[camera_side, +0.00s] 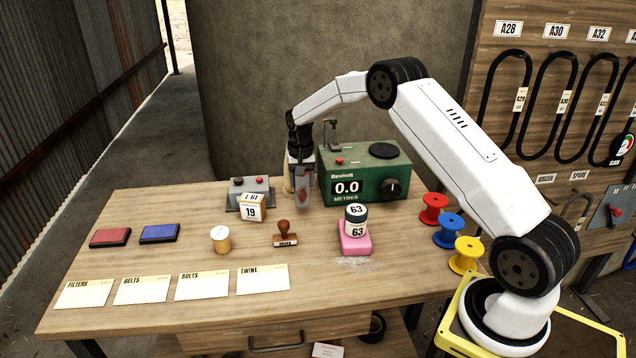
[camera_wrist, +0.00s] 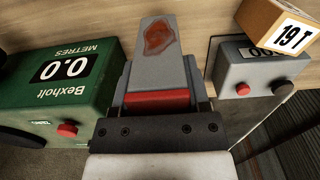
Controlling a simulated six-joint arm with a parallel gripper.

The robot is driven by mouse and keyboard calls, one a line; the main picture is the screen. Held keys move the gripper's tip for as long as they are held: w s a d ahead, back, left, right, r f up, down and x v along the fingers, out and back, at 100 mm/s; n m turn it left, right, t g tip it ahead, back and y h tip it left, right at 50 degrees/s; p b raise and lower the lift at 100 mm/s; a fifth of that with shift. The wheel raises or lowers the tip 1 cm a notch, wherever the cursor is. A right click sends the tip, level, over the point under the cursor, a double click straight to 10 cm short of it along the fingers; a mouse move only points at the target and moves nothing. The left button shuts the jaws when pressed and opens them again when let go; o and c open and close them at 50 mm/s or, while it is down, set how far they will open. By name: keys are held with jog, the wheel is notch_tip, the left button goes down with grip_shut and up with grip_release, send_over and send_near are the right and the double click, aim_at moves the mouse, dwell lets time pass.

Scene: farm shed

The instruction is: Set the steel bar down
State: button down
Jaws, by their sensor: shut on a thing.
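My gripper (camera_side: 303,203) points down at the back of the table, between the green metre box (camera_side: 362,178) and the grey device (camera_side: 250,188). Its fingertips look close to the tabletop; I cannot tell whether anything touches it. In the wrist view one grey finger face with a red smear fills the middle, and my gripper (camera_wrist: 158,35) looks shut. The steel bar in its jaws is hidden behind that finger, so its shape and tilt cannot be made out. The green box also shows at the left of the wrist view (camera_wrist: 65,100).
A box marked 19 (camera_side: 252,208) sits at the grey device. The wooden tabletop (camera_side: 315,275) is bare at front centre.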

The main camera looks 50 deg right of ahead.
aim_at(302, 189)
jog(key=shift+w+f, duration=0.15)
jog(key=shift+f, duration=1.45)
jog(key=shift+f, duration=0.15)
jog(key=shift+c, duration=0.3)
grip_release()
notch_tip(302, 189, up, 12)
jog(key=shift+r, duration=0.15)
jog(key=shift+a, duration=0.1)
